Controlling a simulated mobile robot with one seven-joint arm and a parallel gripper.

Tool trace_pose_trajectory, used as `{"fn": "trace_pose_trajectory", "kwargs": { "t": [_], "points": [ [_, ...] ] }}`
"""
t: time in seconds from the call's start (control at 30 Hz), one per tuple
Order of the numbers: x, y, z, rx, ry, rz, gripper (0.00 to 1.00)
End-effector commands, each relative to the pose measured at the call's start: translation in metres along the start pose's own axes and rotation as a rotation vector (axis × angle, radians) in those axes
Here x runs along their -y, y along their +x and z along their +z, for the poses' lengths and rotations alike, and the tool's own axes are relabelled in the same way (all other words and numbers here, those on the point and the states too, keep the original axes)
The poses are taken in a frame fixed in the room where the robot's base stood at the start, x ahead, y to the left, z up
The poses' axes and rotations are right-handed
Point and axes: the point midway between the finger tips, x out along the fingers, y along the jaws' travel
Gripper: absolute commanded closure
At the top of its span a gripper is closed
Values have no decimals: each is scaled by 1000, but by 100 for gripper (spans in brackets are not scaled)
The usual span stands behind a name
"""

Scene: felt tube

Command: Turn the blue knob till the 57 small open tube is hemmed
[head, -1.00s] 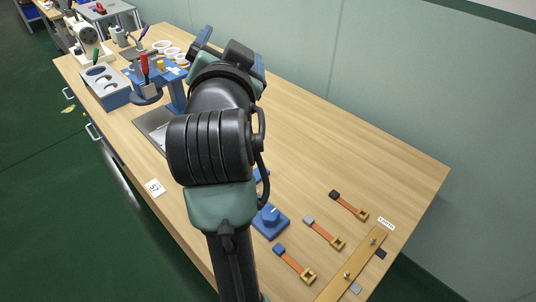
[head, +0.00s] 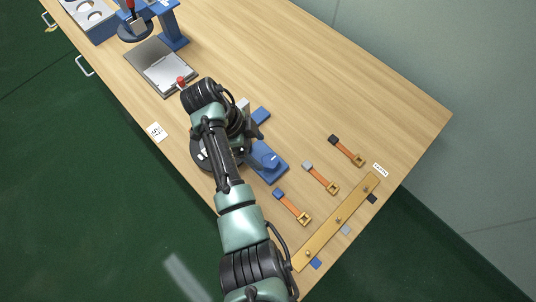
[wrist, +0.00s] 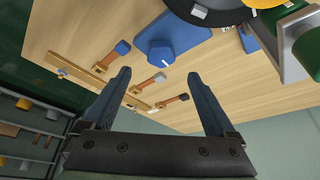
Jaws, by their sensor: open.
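The blue knob (head: 268,160) stands on a blue base plate (head: 280,172) at the near part of the bench, just right of my arm. In the wrist view the knob (wrist: 162,56) is above and between my fingers, apart from them. My gripper (wrist: 163,75) is open and empty, with its two fingers spread wide. In the head view it is small, dark and partly hidden by my wrist, near the knob. A dark round disc (head: 203,153) lies partly under my arm; the wrist view shows its edge (wrist: 211,17). I cannot make out the small open tube.
Three orange straps with buckles (head: 304,217) lie right of the knob. A wooden strip with pegs (head: 325,231) lies along the right end. A metal tray (head: 150,67) and a blue stand (head: 172,30) are further left. The back of the bench (head: 330,80) is clear.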

Motion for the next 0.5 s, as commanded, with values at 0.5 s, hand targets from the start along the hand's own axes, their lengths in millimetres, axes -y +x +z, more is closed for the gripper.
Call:
{"fn": "trace_pose_trajectory", "kwargs": {
  "t": [0.5],
  "points": [
    [1,72,0,1,0,-2,9]
  ]
}}
